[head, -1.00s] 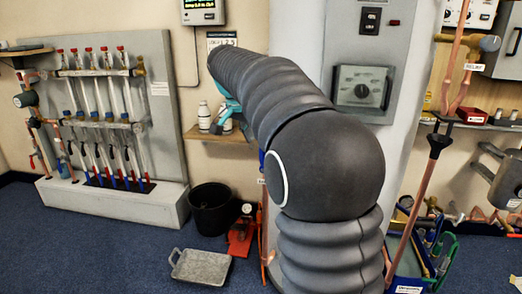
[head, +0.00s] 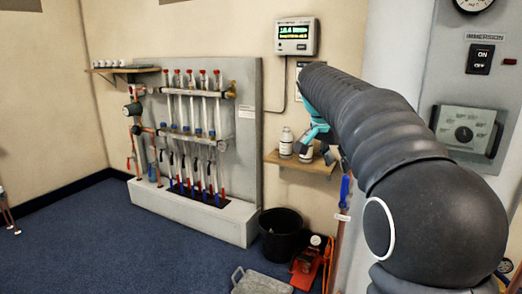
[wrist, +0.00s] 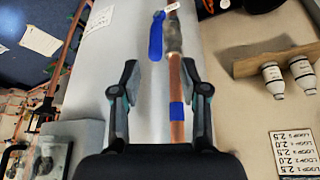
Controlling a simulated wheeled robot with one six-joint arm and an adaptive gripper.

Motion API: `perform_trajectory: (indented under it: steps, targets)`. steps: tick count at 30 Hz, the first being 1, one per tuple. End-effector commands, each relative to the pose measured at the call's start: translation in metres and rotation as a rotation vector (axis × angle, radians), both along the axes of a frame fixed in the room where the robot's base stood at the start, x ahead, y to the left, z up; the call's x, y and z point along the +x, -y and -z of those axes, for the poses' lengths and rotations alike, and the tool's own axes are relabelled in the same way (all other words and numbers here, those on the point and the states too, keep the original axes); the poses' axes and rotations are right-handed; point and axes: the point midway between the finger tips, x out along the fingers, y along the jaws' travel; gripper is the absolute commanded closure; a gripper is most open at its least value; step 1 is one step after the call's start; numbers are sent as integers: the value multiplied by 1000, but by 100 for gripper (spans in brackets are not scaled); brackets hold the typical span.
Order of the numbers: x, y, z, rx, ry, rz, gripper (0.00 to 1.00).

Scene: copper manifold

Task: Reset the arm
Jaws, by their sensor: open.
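My gripper (wrist: 160,85) is open and empty in the wrist view, its two dark fingers spread apart. Between and beyond the fingers is a vertical copper pipe (wrist: 177,100) with a blue band and a blue lever handle (wrist: 156,36). I cannot tell how far the pipe is from the fingertips. In the head view my grey ribbed arm bends up and left, and my teal gripper (head: 318,135) shows partly in front of the small shelf with white bottles. The blue lever (head: 345,190) also shows there, just right of the gripper.
The copper manifold (head: 195,130) with red and blue fittings stands on a white plinth at the left. A black bucket (head: 281,235), a grey tray (head: 262,283) and a red pump (head: 307,265) are on the floor. A shelf (head: 300,162) holds white bottles (head: 286,143). Blue carpet is clear at left.

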Motion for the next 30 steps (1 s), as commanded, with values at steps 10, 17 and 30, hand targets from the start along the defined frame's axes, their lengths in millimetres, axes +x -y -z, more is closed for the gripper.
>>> perform_trajectory:
  steps: [10, 17, 30]
  targets:
    - [-9, -22, 65, 7, -128, -412, 55]
    - [-74, -44, 100, 28, -164, -696, 55]
    - [-230, -78, 156, 33, -93, -1001, 55]
